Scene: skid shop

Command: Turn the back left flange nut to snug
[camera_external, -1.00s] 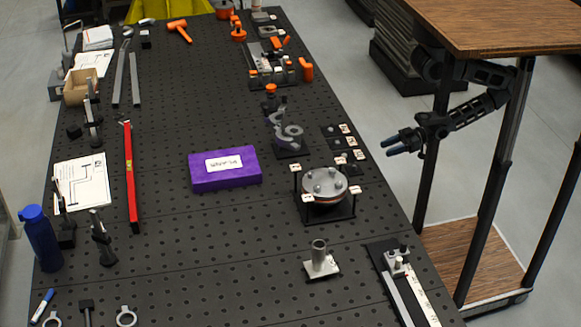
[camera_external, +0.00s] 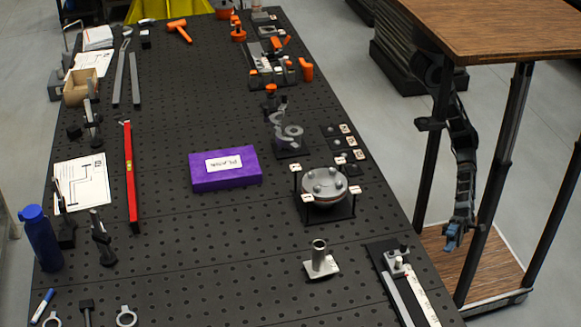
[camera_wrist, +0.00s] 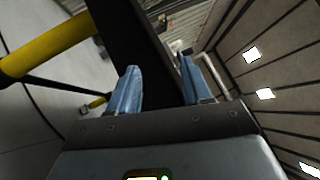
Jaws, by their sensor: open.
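The round metal flange (camera_external: 324,184) with several nuts on its top face sits in a black frame with small white tags, on the right side of the black perforated bench (camera_external: 225,225). The back left nut (camera_external: 317,172) is very small here, and how tight it is cannot be told. My gripper (camera_external: 454,238) hangs low, pointing down, beside the bench's right edge and well apart from the flange. In the wrist view my gripper (camera_wrist: 160,88) shows two blue fingers spread apart with nothing between them.
A wood-topped stand (camera_external: 490,25) with dark posts surrounds my arm on the right. A purple box (camera_external: 224,170) lies left of the flange. A yellow bar (camera_wrist: 60,47) crosses the wrist view.

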